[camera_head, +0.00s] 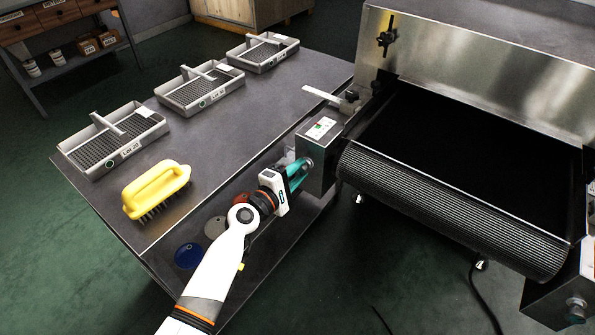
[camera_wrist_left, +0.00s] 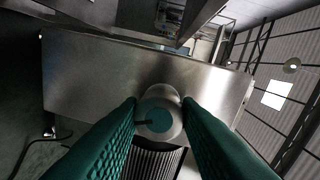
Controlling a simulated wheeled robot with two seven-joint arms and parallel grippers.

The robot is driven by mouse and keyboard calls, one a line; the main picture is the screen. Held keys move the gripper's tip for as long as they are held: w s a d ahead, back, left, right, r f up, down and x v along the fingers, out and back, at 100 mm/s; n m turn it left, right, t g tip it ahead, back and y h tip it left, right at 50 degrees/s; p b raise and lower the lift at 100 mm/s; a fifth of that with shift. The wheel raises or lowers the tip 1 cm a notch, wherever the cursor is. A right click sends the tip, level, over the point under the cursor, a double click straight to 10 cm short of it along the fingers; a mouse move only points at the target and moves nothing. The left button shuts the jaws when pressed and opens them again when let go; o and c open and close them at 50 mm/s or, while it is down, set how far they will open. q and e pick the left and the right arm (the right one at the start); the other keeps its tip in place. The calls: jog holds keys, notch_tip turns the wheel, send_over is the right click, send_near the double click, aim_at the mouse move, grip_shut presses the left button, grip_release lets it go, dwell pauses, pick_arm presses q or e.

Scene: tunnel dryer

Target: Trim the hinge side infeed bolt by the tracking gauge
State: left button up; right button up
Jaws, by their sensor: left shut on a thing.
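My left gripper (camera_head: 300,168) reaches from the lower left to the near end of the steel block at the left of the belt. Its teal fingers are shut on a round bolt head (camera_wrist_left: 160,115), grey with a teal face and a dark line on it. In the head view the fingers mostly hide this bolt. The tracking gauge (camera_head: 320,128), a white plate with red and green marks, is on top of the block; its reading is too small to tell. A similar bolt (camera_head: 576,309) shows at the lower right. My right gripper is not in view.
The dark conveyor belt (camera_head: 440,215) lies right of the block. A cable lies on the green floor at the lower right.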

pick_arm(q)
jog(key=shift+n, duration=0.5)
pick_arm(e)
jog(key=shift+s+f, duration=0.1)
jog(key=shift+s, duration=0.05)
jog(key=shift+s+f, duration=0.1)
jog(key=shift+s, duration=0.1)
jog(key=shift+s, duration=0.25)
pick_arm(q)
jog(key=o, duration=1)
jog(key=shift+c, duration=0.2)
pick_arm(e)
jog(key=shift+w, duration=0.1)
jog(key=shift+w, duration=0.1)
